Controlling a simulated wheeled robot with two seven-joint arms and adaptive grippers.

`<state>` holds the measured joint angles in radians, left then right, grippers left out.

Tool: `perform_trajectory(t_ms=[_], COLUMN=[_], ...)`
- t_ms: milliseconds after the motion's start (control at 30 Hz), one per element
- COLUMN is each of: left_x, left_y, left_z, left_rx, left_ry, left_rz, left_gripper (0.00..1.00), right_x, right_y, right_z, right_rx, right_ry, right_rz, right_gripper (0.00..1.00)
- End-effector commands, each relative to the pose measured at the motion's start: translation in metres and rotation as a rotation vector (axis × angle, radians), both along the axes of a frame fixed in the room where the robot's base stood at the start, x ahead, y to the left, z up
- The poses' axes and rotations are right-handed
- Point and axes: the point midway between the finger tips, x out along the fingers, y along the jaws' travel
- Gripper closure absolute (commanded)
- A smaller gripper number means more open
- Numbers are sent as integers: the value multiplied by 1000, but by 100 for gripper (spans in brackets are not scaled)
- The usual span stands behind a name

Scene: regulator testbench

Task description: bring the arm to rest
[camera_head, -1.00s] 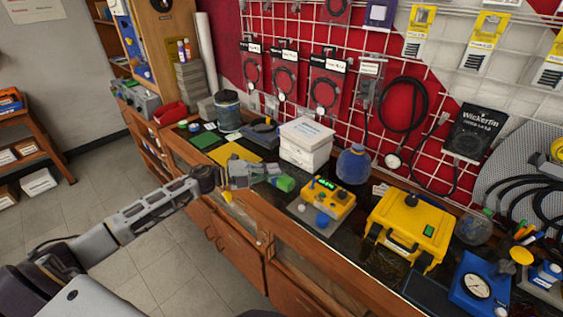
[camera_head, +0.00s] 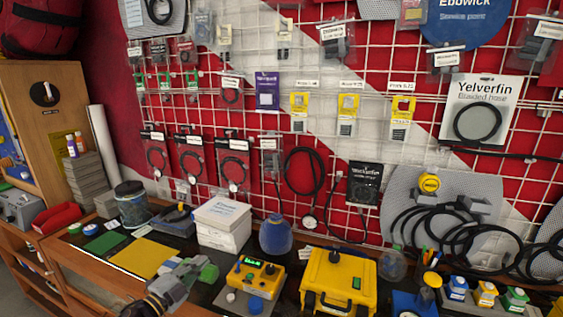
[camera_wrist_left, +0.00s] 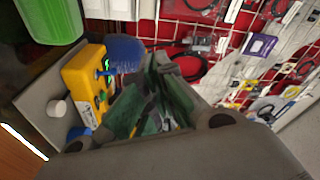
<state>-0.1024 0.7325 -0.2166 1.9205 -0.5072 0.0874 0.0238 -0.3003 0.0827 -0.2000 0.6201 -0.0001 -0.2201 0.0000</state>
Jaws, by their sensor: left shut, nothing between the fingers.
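My left gripper (camera_head: 190,277) is at the bottom of the head view, over the front of the bench, left of the yellow testbench box (camera_head: 257,275). It is shut and empty. Its fingers show in the left wrist view (camera_wrist_left: 155,100), with the yellow testbench box (camera_wrist_left: 88,80) to their left in the picture. My right gripper is not in view.
A yellow case (camera_head: 338,280) stands right of the box. White boxes (camera_head: 222,226) and a blue round container (camera_head: 275,235) stand behind. A yellow mat (camera_head: 143,257) lies left. A grid wall (camera_head: 300,130) with hanging hoses and packets rises behind the bench.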

Motion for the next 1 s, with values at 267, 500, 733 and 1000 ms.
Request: perform_trajectory(t_ms=[267,500,733,1000], left_x=[-11,-30,-58,-102], left_y=[4,10,14,13], left_z=[-20,-45,-73,-105], left_rx=[-150,-265,-363,-459], left_ry=[140,290,457,675], left_rz=[195,357,500,652], left_gripper=[100,100,100,100], right_x=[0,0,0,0], right_y=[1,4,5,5], right_z=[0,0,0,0], right_rx=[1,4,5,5], right_ry=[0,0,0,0], right_rz=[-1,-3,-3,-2], right_gripper=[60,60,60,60])
